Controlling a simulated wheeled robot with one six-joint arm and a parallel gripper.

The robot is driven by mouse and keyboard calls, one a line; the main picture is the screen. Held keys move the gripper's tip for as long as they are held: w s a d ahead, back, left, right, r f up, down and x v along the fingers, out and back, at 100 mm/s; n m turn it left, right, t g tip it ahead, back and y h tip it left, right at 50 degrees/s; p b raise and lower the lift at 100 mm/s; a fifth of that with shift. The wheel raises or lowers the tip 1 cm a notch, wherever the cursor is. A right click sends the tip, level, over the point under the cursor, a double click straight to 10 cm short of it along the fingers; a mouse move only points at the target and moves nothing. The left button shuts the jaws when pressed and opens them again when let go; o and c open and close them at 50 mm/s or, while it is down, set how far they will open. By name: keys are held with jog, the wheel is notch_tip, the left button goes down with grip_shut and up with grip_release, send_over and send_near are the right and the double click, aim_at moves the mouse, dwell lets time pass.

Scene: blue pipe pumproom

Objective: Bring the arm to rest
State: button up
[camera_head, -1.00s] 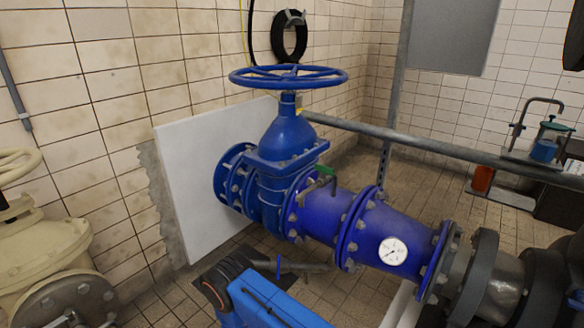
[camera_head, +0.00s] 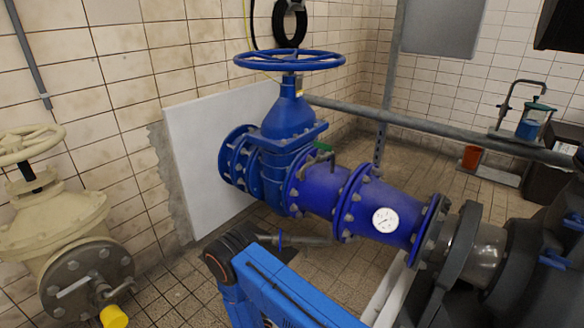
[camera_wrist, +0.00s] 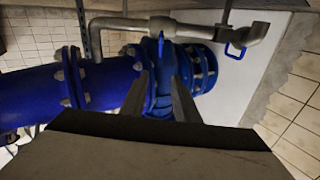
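My blue arm (camera_head: 285,290) reaches up from the bottom of the head view, in front of the big blue valve and pipe. My gripper (camera_wrist: 162,78) shows in the wrist view with two dark fingers apart and nothing between them. Behind the fingers, a blue flanged pipe (camera_wrist: 30,92) and the blue valve body (camera_wrist: 160,58) fill the middle. I cannot tell how far the fingertips are from them. The gripper cannot be made out in the head view.
The blue valve (camera_head: 285,130) has a blue handwheel (camera_head: 290,60); its pipe carries a white gauge (camera_head: 385,220). A grey pipe with a blue lever (camera_wrist: 238,50) lies near the fingers. A cream valve (camera_head: 50,225) stands left. Tiled floor (camera_head: 165,290) shows between them.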

jog(key=w+d+r+m+g+y, duration=0.1)
jog(key=w+r+g, duration=0.1)
jog(key=w+r, duration=0.6)
jog(key=w+d+r+m+g+y, duration=0.15)
jog(key=w+r, duration=0.25)
jog(key=r, duration=0.9)
jog(key=s+d+r+n+g+y, duration=0.15)
jog(key=d+r, duration=0.25)
jog(key=r, duration=0.6)
jog(key=s+d+r+g, duration=0.25)
jog(key=d+r, duration=0.25)
jog(key=r, duration=0.6)
jog(key=s+d+r+n+g, duration=0.1)
jog(key=s+d+r, duration=0.6)
jog(key=s, duration=0.2)
jog(key=s+d+r+n+g, duration=0.1)
jog(key=s+d+r+g, duration=0.1)
jog(key=s+d+r, duration=0.5)
jog(key=s+d+g, duration=0.1)
jog(key=s+d, duration=0.3)
jog(key=s, duration=0.5)
jog(key=s+d+g+h, duration=0.1)
jog(key=s+d, duration=0.3)
jog(key=s, duration=0.6)
jog(key=s+d+g+h, duration=0.1)
jog(key=s+d, duration=0.3)
jog(key=s, duration=0.5)
jog(key=shift+s+d+r+n, duration=0.3)
jog(key=shift+s+r+n, duration=0.1)
